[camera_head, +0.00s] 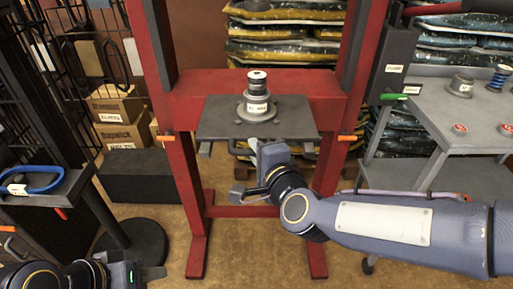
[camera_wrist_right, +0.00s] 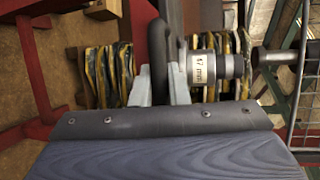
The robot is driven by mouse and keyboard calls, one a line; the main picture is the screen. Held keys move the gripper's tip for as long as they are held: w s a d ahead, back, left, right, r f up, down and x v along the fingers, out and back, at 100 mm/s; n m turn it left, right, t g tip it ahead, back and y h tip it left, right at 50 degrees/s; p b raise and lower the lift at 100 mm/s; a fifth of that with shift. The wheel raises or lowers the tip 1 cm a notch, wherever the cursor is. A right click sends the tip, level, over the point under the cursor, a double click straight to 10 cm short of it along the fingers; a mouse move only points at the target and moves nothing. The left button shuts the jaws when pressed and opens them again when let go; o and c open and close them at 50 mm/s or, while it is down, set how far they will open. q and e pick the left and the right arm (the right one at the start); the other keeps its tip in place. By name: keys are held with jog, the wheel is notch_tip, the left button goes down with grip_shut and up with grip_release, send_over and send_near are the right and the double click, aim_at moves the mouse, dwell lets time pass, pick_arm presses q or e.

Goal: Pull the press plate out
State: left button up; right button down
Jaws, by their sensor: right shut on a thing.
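The press plate (camera_head: 300,122) is a flat dark grey plate lying across the red press frame. A stepped grey cylinder (camera_head: 258,100) with a white label and black top stands on its middle. A dark bar handle (camera_head: 238,148) hangs at the plate's front edge. My right gripper (camera_head: 253,147) is at this handle, below the front edge. In the right wrist view the light grey fingers (camera_wrist_right: 160,88) are shut on the black handle (camera_wrist_right: 158,55), which passes between them. My left gripper (camera_head: 130,270) is at the lower left, away from the press; its finger gap is unclear.
The red press frame (camera_head: 192,200) has posts on both sides of the plate. A grey cart (camera_head: 440,125) with small parts stands at the right. Bare floor (camera_head: 255,245) shows in front of the press.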

jog(key=shift+f, duration=0.1)
jog(key=c, duration=1.4)
grip_release()
jog(key=p+v, duration=0.2)
jog(key=v, duration=0.6)
jog(key=shift+w, duration=0.1)
